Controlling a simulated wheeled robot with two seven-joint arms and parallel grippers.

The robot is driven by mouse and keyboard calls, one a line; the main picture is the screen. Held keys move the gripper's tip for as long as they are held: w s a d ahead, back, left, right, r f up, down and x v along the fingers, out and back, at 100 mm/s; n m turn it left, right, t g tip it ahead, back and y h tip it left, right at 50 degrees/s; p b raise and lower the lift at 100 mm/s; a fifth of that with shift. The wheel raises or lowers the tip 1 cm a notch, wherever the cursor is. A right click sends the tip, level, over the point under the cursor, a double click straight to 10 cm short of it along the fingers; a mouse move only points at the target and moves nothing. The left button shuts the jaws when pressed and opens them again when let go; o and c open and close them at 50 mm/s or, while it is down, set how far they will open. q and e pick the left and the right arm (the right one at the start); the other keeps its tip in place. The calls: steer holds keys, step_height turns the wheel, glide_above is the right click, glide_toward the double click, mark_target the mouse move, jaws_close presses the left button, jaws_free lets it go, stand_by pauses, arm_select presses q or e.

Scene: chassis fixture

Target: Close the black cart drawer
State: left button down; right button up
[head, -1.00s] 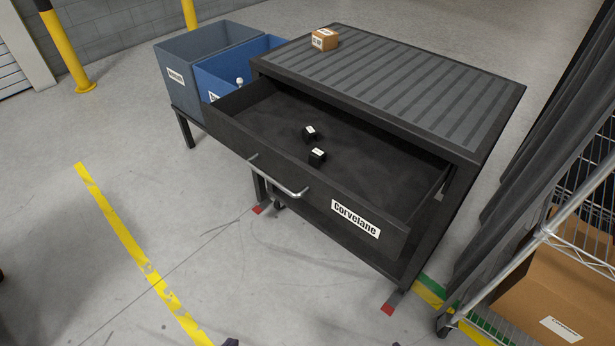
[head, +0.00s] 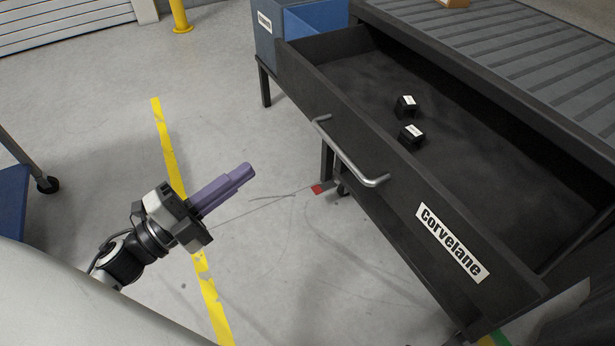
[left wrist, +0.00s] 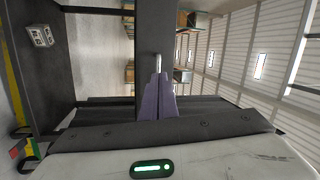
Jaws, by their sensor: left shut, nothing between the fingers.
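The black cart drawer (head: 395,205) is pulled well out of the cart in the head view. Its front carries a silver bar handle (head: 346,158) and a white "Corvelane" label (head: 451,243). My left gripper (head: 248,172) is to the left of the handle, with clear floor showing between them. Its purple fingers are shut together and empty, pointing toward the drawer front. The fingers also show in the left wrist view (left wrist: 158,98), with a dark upright panel behind them. My right gripper is out of view.
Two small black boxes (head: 405,107) (head: 411,137) lie in the drawer. The cart's ribbed top (head: 480,45) holds part of a cardboard box (head: 452,3). The floor left of the drawer is open, with a yellow line (head: 170,150).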

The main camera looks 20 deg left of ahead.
arm_select(q)
steer(key=w+d+r+m+g+h, duration=0.1)
steer(key=w+d+r+m+h, duration=0.1)
steer(key=w+d, duration=0.7)
steer(key=m+h, duration=0.1)
steer(key=m, duration=0.1)
steer(key=shift+w+d+r+m+g+b, duration=0.15)
steer(key=shift+w+d+m+g+b, duration=0.15)
steer(key=shift+g+b, duration=0.1)
